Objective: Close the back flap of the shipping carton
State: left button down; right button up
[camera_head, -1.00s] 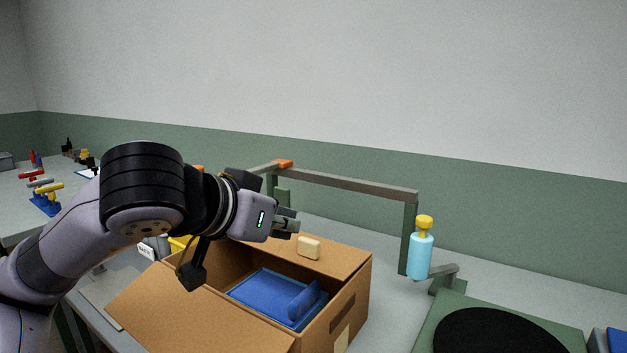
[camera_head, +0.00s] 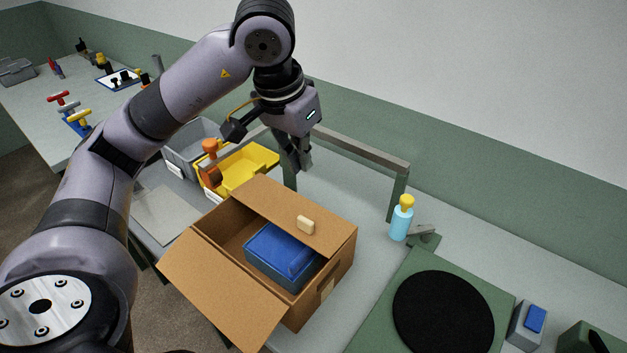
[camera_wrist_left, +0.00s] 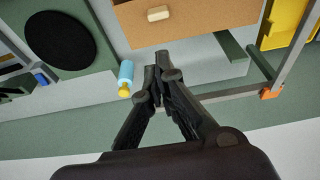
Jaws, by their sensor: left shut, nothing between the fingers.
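The shipping carton (camera_head: 330,268) is an open brown box on the grey table. Its back flap (camera_head: 285,212) leans inward over part of the opening and carries a small cream block-like tab (camera_head: 306,225). The front flap (camera_head: 222,290) is folded outward. A blue item (camera_head: 283,256) lies inside, partly under the back flap. My left gripper (camera_head: 303,168) is shut and empty, behind and above the carton's back side, apart from the flap. In the left wrist view the shut fingers (camera_wrist_left: 160,62) point toward the carton (camera_wrist_left: 190,20) and its tab (camera_wrist_left: 158,13). My right gripper is not visible.
A grey-green frame (camera_head: 360,153) stands behind the carton, close to my left gripper. A yellow bin (camera_head: 240,170) and a grey bin (camera_head: 185,145) are at its left. A blue bottle (camera_head: 401,222) and a green base with a black disc (camera_head: 443,313) are at its right.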

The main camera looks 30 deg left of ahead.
pick_arm(q)
jog(key=p, duration=0.4)
send_over(308, 220)
jog(key=x, duration=0.3)
jog(key=s+x, duration=0.1)
jog(key=x, duration=0.3)
jog(key=s+x, duration=0.1)
jog(key=x, duration=0.3)
jog(key=shift+a+f, duration=0.1)
jog(key=shift+f, duration=0.4)
jog(key=shift+s+f, duration=0.1)
jog(key=shift+f, duration=0.6)
jog(key=shift+f+p, duration=0.3)
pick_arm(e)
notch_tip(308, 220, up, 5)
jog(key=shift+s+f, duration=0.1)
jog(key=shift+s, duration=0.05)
